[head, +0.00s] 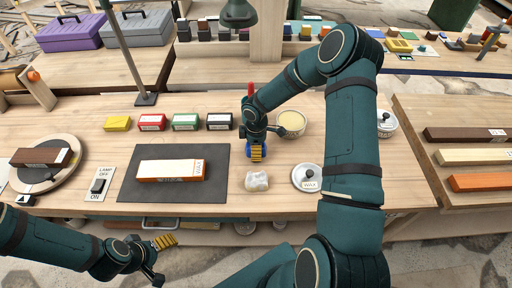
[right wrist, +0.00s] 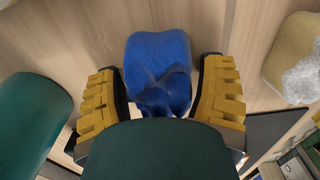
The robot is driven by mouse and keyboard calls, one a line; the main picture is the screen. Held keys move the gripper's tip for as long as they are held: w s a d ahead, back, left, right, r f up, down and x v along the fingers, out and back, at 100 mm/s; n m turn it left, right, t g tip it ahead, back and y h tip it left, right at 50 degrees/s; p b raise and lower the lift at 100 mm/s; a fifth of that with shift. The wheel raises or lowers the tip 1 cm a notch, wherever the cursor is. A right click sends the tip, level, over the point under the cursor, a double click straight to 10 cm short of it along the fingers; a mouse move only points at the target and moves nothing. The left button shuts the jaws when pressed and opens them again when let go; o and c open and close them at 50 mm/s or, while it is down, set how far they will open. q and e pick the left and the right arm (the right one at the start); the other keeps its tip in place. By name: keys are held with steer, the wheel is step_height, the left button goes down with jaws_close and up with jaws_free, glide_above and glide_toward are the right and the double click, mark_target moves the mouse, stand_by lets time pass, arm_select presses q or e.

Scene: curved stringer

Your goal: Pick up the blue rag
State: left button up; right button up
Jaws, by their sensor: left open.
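The blue rag (head: 249,155) lies on the workbench, right of the dark mat, mostly hidden by my right gripper in the head view. In the right wrist view the rag (right wrist: 157,55) is a bunched blue cloth with a narrower gathered part. My right gripper (right wrist: 165,90) points down over it, its yellow-padded fingers on either side of the gathered part. The fingers look apart, with slim gaps beside the cloth; the contact low down is partly hidden. My left gripper (head: 159,258) is open and empty, below the bench's front edge at lower left.
A crumpled whitish cloth (head: 257,181), a wax lid (head: 307,178) and an open tin (head: 292,123) are near the rag. A box (head: 170,170) lies on the dark mat (head: 130,188). Several small coloured blocks stand behind it. A lamp post (head: 128,55) rises at the back.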

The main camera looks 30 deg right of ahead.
steer(key=c, duration=0.6)
steer(key=shift+o, duration=0.2)
step_height(320, 180, up, 10)
steer(key=shift+p, duration=0.65)
steer(key=o, duration=0.4)
steer(key=shift+c, duration=0.2)
steer(key=c, duration=0.3)
